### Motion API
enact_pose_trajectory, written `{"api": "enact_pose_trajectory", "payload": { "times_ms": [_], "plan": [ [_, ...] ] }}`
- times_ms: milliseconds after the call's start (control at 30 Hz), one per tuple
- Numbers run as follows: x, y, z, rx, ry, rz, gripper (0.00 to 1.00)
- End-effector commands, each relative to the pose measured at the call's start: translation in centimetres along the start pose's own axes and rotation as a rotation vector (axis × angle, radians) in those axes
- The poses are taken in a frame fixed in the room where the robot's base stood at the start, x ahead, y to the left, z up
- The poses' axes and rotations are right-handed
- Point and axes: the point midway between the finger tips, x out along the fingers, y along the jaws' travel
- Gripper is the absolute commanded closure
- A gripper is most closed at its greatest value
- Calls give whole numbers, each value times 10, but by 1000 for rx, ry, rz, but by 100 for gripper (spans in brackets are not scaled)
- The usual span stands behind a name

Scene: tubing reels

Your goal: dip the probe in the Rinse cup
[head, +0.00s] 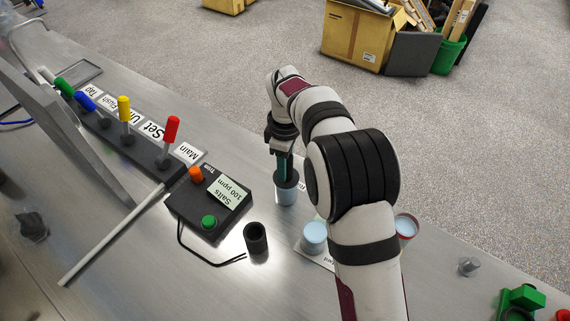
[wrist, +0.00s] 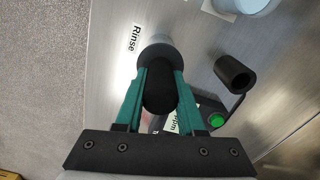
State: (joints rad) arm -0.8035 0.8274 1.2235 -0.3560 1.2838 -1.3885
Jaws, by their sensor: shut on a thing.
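My gripper (head: 284,160) has teal fingers and is shut on the black probe. In the wrist view the probe (wrist: 160,92) sits between my fingertips (wrist: 160,85), seen from its top end. In the head view the probe's dark lower part (head: 287,181) is at the cup's mouth. How deep its tip reaches is hidden.
An empty black tubular holder (head: 256,240) stands left of my arm, near a black meter box (head: 190,212) marked "Salts 100 ppm". Another pale blue cup (head: 314,234) and a cup by my forearm (head: 406,226) stand to the right. A row of coloured levers (head: 125,130) lies left.

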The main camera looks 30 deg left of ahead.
Motion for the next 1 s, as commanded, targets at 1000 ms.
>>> {"api": "enact_pose_trajectory", "payload": {
  "times_ms": [1000],
  "plan": [
    [-92, 0, 0, 0, 0, 2, 100]
  ]
}}
